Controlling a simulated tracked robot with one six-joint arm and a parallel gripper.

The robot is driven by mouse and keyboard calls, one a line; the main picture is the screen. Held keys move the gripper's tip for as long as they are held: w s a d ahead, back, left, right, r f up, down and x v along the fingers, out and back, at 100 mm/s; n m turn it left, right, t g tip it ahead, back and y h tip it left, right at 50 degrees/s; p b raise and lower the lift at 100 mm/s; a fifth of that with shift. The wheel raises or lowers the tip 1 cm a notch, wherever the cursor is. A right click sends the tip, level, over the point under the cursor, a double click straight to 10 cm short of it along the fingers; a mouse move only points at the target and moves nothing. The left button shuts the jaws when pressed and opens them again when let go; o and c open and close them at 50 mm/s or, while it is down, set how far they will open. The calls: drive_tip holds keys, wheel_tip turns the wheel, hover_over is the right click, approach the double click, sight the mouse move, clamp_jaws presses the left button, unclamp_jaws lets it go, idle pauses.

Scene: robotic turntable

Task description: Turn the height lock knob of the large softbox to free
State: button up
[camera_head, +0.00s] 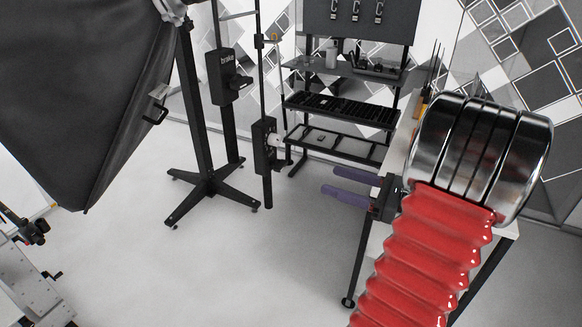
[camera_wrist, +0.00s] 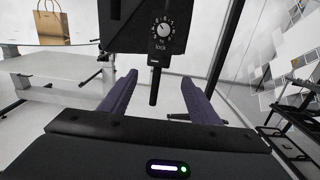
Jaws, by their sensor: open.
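The large softbox (camera_head: 85,85) fills the upper left of the head view. Beside it are black uprights, one standing on a cross-shaped base (camera_head: 210,190). In the wrist view a pale round dial knob (camera_wrist: 164,30) with markings sits on a black housing (camera_wrist: 166,47) printed "lock". A similar black housing (camera_head: 264,148) on a thin pole shows in the head view. My gripper (camera_head: 329,180) has purple fingers, spread and empty, pointing toward that housing. In the wrist view the gripper (camera_wrist: 158,82) is apart from the knob, which lies ahead between the fingers. The knob's exact setting is too small to read.
A black shelf rack (camera_head: 340,105) stands behind the fingers. A metal trolley (camera_head: 30,285) is at the lower left. Floor around the stand base is open.

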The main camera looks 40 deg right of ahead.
sight(284, 166)
drive_tip(key=x, duration=1.4)
drive_tip(key=shift+c, duration=0.2)
